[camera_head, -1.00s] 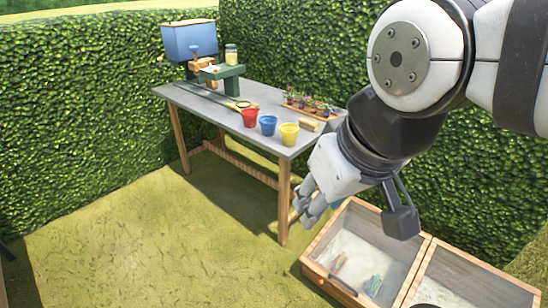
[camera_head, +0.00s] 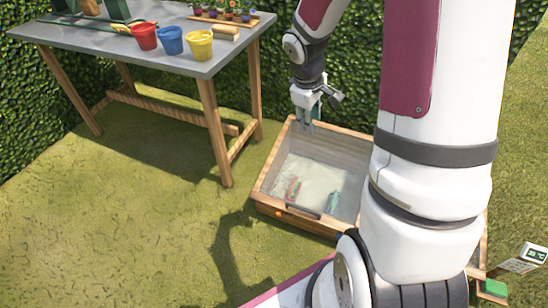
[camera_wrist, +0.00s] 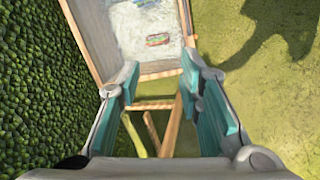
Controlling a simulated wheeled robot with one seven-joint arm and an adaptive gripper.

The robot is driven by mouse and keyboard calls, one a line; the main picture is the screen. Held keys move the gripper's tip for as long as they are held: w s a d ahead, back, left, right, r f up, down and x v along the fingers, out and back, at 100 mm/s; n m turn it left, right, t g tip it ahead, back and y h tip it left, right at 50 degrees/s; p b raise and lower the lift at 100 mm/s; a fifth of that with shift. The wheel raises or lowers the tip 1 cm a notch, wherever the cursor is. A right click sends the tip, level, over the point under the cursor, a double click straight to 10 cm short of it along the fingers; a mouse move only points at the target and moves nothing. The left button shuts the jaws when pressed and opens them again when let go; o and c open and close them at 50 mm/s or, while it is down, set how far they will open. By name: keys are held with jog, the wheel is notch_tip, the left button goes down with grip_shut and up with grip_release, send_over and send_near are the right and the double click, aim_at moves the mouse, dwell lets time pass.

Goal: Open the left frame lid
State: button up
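The left frame (camera_head: 262,190) is a wooden box with a pale bed and small colourful packets inside, standing on the grass in the head view. Its clear lid (camera_head: 335,160) appears to lie flat over the box; the glass is hard to make out. A dark strip like a handle (camera_head: 298,211) sits at the front edge. My gripper (camera_head: 309,122) is above the back left corner of the frame, pointing down. In the wrist view my gripper (camera_wrist: 160,72) is open and empty, its teal pads apart, with part of the frame (camera_wrist: 90,50) beyond them.
A grey table (camera_head: 110,45) with red (camera_head: 144,37), blue (camera_head: 171,41) and yellow (camera_head: 199,45) pots stands to the left. A hedge (camera_head: 30,90) runs behind. My arm hides the right frame. A small sign (camera_head: 525,258) stands at right. Grass in front is clear.

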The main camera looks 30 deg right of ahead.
jog(key=w+d+f+n+y+b, duration=0.1)
jog(key=d+f+b, duration=0.15)
jog(key=f, duration=0.75)
jog(key=w+d+f+n+b, duration=0.1)
jog(key=f+b, duration=0.2)
jog(key=f, duration=0.7)
jog(key=g+y+b, duration=0.1)
jog(key=y+b, duration=0.1)
jog(key=b, duration=0.2)
send_over(303, 209)
notch_tip(303, 209, down, 17)
jog(key=shift+n, duration=0.4)
notch_tip(303, 209, down, 13)
jog(key=b, duration=0.5)
jog(key=shift+d+b, duration=0.1)
jog(key=shift+b, duration=0.25)
jog(key=shift+r, duration=0.1)
jog(key=shift+c, duration=0.5)
grip_shut()
